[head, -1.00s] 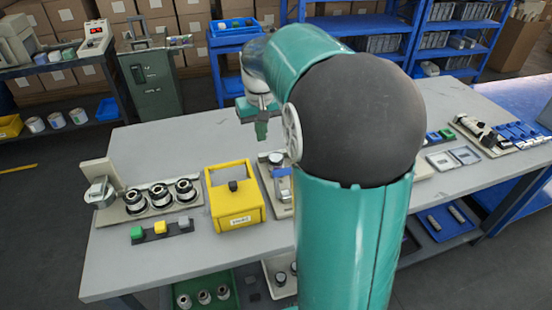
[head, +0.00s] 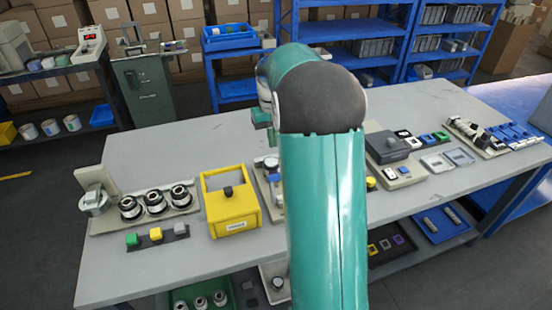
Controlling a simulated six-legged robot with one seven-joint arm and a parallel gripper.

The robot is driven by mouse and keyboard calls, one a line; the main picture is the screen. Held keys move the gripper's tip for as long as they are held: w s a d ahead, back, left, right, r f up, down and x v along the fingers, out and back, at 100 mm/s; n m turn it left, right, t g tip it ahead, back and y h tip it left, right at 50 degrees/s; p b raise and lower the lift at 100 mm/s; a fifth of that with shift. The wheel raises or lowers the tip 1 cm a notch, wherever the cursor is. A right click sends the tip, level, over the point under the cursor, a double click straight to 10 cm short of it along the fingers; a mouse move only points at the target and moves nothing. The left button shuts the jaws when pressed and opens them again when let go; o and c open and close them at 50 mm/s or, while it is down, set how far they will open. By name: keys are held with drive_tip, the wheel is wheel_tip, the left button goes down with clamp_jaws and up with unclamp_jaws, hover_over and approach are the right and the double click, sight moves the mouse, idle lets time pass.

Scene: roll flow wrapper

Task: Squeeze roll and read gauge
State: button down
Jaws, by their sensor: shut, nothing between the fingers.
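Three black-and-silver rolls (head: 155,201) stand in a row on a pale base plate at the left of the grey table (head: 140,268). Left of them is a round silver part (head: 95,199) in front of an upright plate; no gauge reading can be made out. A yellow frame box (head: 234,213) with a black knob stands right of the rolls. My gripper (head: 262,118) is partly seen above the table, behind my teal arm, and is shut and empty. It is apart from the rolls. A fixture (head: 270,182) beside the yellow box is partly hidden by my arm.
Green, yellow and white blocks (head: 157,235) sit in front of the rolls. A dark grey box unit (head: 387,146) and small trays (head: 448,160) lie right of my arm. Blue shelving (head: 345,30) stands behind. The table's back left is clear.

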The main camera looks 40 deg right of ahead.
drive_tip(key=f, duration=1)
drive_tip(key=shift+s, duration=0.25)
drive_tip(key=s, duration=0.1)
drive_tip(key=s+r, duration=0.1)
drive_tip(key=s+a+r, duration=0.1)
drive_tip(key=shift+s+a, duration=0.1)
drive_tip(key=shift+s, duration=0.15)
drive_tip(key=shift+s, duration=0.1)
